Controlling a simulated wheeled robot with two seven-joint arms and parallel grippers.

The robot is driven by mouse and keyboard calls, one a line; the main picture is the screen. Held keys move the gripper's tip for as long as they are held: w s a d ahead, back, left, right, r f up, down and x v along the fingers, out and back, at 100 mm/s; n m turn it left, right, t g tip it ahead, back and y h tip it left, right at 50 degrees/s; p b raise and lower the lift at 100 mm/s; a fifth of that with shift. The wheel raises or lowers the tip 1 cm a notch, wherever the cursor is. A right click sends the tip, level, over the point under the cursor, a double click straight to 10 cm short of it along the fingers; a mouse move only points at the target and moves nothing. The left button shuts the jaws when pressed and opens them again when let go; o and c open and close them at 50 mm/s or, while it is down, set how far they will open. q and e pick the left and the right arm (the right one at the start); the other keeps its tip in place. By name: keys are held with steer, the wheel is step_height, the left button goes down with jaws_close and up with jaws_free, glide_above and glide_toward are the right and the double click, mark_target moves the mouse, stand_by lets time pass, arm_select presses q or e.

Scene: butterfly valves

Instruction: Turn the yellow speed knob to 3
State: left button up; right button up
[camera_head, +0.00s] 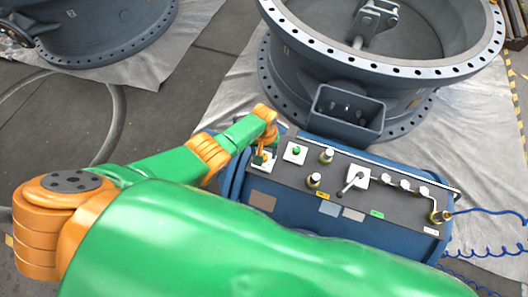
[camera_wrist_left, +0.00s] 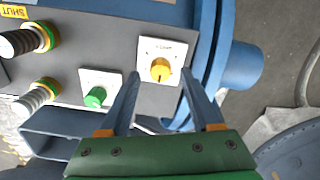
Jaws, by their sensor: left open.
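The yellow speed knob (camera_wrist_left: 160,69) sits on a white square plate (camera_wrist_left: 176,48) on the grey panel in the left wrist view. A dark mark on the knob points toward the lower edge of that picture. The markings on the plate are too small to read surely. My left gripper (camera_wrist_left: 159,80) is open, with one finger on each side of the knob, apart from it. My right gripper is not in view.
A green button (camera_wrist_left: 96,97) on a white plate is beside the knob; it also shows in the head view (camera_head: 296,151). Gauge-like fittings (camera_head: 327,156), a lever (camera_head: 350,183) and white toggles (camera_head: 405,184) are farther right on the blue console. A large valve body (camera_head: 350,75) stands behind.

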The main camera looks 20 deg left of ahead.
arm_select(q)
step_height(320, 180, up, 5)
steer(key=shift+f+p, duration=0.2)
steer(key=shift+p, duration=0.8)
steer(key=shift+s+r, duration=0.1)
steer(key=shift+r, duration=0.3)
steer(key=shift+f, duration=0.1)
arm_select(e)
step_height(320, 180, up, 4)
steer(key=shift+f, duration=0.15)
